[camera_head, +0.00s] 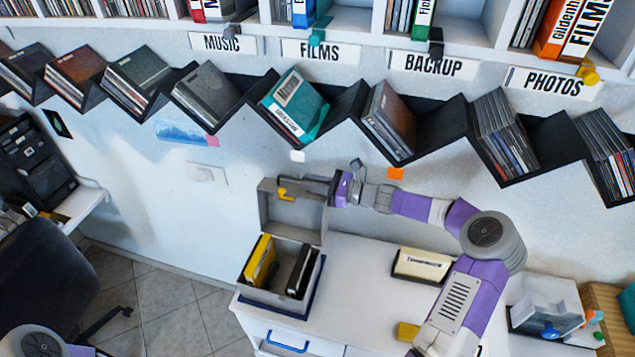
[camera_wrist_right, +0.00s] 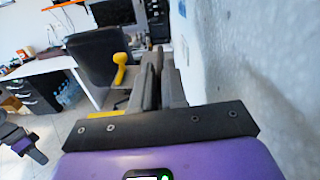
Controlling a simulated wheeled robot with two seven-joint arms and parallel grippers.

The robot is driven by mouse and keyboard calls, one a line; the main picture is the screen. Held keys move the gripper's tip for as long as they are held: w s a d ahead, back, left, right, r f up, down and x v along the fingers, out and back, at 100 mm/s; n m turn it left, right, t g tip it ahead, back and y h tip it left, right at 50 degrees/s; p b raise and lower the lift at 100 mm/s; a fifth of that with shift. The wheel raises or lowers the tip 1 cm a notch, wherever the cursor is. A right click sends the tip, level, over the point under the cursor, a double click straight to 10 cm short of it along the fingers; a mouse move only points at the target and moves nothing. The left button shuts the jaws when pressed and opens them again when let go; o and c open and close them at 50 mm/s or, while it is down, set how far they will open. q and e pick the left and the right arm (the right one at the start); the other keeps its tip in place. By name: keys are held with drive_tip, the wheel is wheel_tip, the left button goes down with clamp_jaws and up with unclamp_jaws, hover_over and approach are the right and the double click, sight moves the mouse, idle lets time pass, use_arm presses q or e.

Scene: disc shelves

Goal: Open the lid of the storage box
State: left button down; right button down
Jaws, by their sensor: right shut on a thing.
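The grey storage box (camera_head: 285,299) stands on the left end of the white cabinet top. Its lid (camera_head: 270,217) is raised and stands upright at the back of the box, so the inside shows. A yellow handle (camera_head: 284,194) is on the lid; in the right wrist view a yellow knob (camera_wrist_right: 122,66) shows beside the fingers. Part of my left arm shows at the lower left of the head view. What seems my left gripper (camera_wrist_right: 28,147) shows small in the right wrist view.
The box holds a yellow folder (camera_head: 260,263) and dark cases (camera_head: 299,270). A labelled cream box (camera_head: 421,264) stands to the right on the cabinet top (camera_head: 360,275). The zigzag disc shelf (camera_head: 347,103) hangs above. A dark chair (camera_head: 40,275) stands at the left.

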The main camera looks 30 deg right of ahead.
drive_tip(key=c, duration=1.2)
unclamp_jaws()
drive_tip(key=v, duration=0.7)
drive_tip(key=shift+s+d, duration=0.2)
drive_tip(key=shift+s, duration=0.05)
